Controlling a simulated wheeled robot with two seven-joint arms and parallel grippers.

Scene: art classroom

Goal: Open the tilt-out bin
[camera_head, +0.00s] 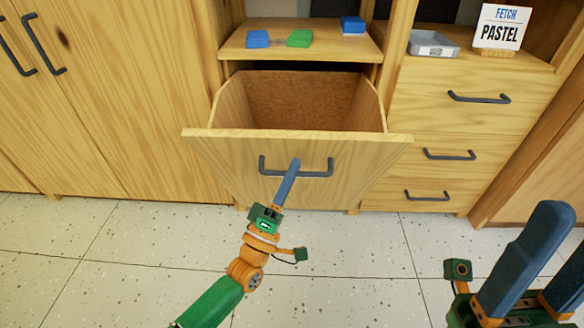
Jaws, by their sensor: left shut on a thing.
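The tilt-out bin (228,152) is tilted forward out of the wooden cabinet, and its empty-looking inside shows above the front panel. A dark bar handle (318,174) runs across the panel. My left gripper (293,168) is shut on this handle near its middle. The far side of the grip is hidden. My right gripper (548,255) is at the lower right, close to the camera, with its two blue fingers apart and nothing seen between them.
Drawers (470,98) with dark handles are right of the bin. A shelf (275,50) above it holds blue and green blocks. A grey tray (432,44) and a sign (501,27) stand at the upper right. Tall cabinet doors (110,90) are at left. The speckled floor (110,255) in front is clear.

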